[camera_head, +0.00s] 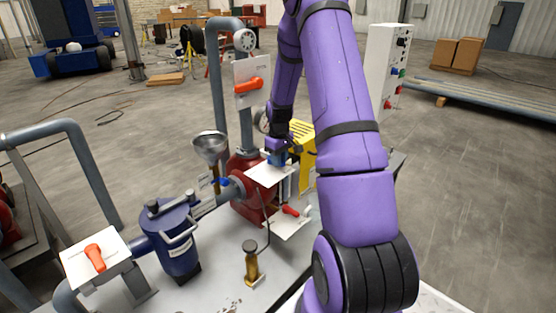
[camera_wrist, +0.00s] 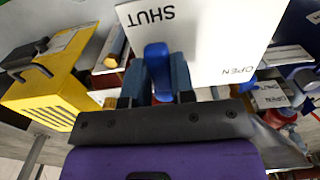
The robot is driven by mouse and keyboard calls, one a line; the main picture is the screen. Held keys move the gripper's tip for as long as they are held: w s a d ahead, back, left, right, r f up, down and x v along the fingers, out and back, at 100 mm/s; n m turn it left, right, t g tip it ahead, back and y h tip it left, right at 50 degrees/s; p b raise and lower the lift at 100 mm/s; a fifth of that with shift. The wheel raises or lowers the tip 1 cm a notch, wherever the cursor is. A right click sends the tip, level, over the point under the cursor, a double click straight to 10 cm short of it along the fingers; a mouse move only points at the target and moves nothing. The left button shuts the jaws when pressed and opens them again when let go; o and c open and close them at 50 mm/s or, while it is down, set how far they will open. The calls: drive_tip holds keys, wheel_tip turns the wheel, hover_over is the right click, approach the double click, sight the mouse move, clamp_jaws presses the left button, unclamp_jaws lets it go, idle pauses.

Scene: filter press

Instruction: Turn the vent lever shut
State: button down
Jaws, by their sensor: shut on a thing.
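A blue lever (camera_wrist: 157,65) stands between the two fingers of my gripper (camera_wrist: 156,82) in the wrist view. The fingers are shut on it, one on each side. Behind it is a white plate (camera_wrist: 215,35), with the upside-down words SHUT at upper left and OPEN at lower right. The lever's upper end lies just below the word SHUT. In the head view my gripper (camera_head: 278,152) is at this white plate (camera_head: 264,174), above the red pump body (camera_head: 247,205). The lever is mostly hidden there. I cannot read the word vent on the plate.
Other levers are near: an orange one (camera_head: 249,85) on an upright plate, an orange one (camera_head: 95,257) at left, a red one (camera_head: 291,210) below. A funnel (camera_head: 210,148), a blue canister (camera_head: 177,240) and a yellow housing (camera_wrist: 48,90) stand close by.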

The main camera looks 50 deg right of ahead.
drive_tip(key=shift+d, duration=0.1)
idle(0.3)
drive_tip(key=c, duration=1)
unclamp_jaws()
drive_tip(key=shift+o, duration=0.2)
drive_tip(key=shift+r, duration=0.15)
wheel_tip(320, 180, up, 11)
drive_tip(key=shift+f, duration=0.2)
